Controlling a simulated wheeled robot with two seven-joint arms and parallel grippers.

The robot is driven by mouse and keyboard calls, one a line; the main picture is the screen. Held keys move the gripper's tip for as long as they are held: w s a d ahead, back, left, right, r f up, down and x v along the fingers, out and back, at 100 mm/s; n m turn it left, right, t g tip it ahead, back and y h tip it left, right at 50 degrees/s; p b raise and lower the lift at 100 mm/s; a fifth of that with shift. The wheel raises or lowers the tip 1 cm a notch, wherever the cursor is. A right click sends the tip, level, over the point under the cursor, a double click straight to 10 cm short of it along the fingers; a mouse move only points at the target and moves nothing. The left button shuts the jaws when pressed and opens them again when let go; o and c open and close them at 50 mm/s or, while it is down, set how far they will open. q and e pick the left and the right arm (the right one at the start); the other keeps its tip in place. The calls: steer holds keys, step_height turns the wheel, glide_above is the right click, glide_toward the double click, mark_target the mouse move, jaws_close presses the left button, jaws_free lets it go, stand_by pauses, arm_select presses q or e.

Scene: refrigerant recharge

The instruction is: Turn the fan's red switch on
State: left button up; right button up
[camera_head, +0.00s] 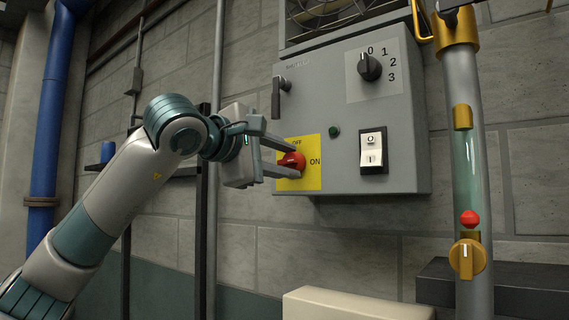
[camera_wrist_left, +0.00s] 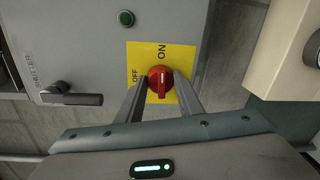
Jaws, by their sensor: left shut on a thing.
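The red switch (camera_head: 292,161) is a round knob on a yellow plate (camera_head: 313,176) marked OFF and ON, low on the left of the grey control box (camera_head: 400,210). My left gripper (camera_head: 287,160) has its two fingers around the knob, one above and one below, and is shut on it. In the left wrist view the red switch (camera_wrist_left: 160,82) sits between the fingertips, its white pointer line aimed toward the ON side of the yellow plate (camera_wrist_left: 178,58). My right gripper is not in view.
The box also carries a black lever (camera_head: 277,98), a black dial (camera_head: 369,67) numbered 0 to 3, a green button (camera_head: 334,132) and a white rocker switch (camera_head: 372,151). A grey pipe with a sight glass (camera_head: 468,170) stands at right.

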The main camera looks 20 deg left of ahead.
arm_select(q)
steer(key=shift+m, duration=0.4)
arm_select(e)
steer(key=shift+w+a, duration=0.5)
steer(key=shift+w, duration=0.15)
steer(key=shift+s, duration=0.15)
arm_select(q)
steer(key=o, duration=1.1)
steer(key=shift+c, duration=0.2)
steer(key=shift+d, duration=0.1)
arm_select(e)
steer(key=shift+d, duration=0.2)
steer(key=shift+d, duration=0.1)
arm_select(q)
steer(key=shift+s, duration=0.1)
